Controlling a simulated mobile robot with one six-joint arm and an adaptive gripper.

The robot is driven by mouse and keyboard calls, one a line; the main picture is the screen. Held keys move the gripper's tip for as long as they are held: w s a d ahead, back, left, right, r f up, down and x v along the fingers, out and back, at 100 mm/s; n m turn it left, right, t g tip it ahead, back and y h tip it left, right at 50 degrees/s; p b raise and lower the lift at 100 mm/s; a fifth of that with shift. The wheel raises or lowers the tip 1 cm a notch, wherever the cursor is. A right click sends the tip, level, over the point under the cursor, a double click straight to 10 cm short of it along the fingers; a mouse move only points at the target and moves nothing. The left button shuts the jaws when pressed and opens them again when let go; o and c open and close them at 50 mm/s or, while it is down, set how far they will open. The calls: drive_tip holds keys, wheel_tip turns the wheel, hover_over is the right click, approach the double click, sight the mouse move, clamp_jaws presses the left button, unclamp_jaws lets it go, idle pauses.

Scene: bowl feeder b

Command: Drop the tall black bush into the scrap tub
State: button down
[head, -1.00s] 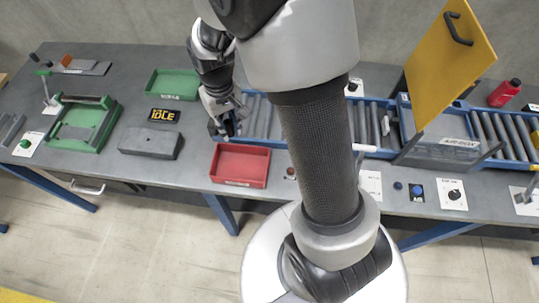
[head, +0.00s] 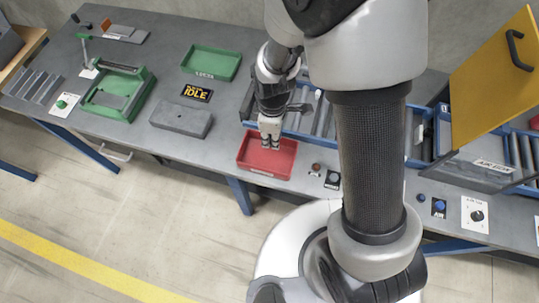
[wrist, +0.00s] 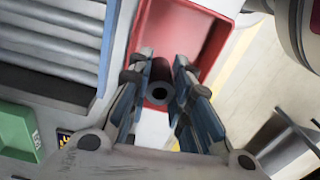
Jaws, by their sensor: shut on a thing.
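The tall black bush (wrist: 159,82) is a dark hollow cylinder between the two fingers of my gripper (wrist: 162,75) in the wrist view. The fingers are shut on it, with its open end facing the camera. The red tub (head: 255,163) stands near the front edge of the bench. My gripper (head: 270,142) is over this tub in the head view, and the bush cannot be made out there. The red tub's wall and floor also show beyond the fingers in the wrist view (wrist: 190,28). I cannot read the tub's label.
A green tray (head: 211,63) lies behind and left, with an IDLE display (head: 197,93) and a grey block (head: 181,120) nearby. A roller conveyor (head: 322,117) runs behind the tub. A raised yellow panel (head: 492,75) stands at the right. Small controls (head: 332,179) sit right of the tub.

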wheel_tip(320, 180, down, 4)
drive_tip(key=b, duration=0.3)
drive_tip(key=shift+f, duration=0.2)
drive_tip(key=c, duration=1.4)
unclamp_jaws()
drive_tip(key=shift+o, duration=0.2)
drive_tip(key=shift+r, duration=0.1)
wheel_tip(320, 180, up, 12)
drive_tip(key=shift+f, duration=0.1)
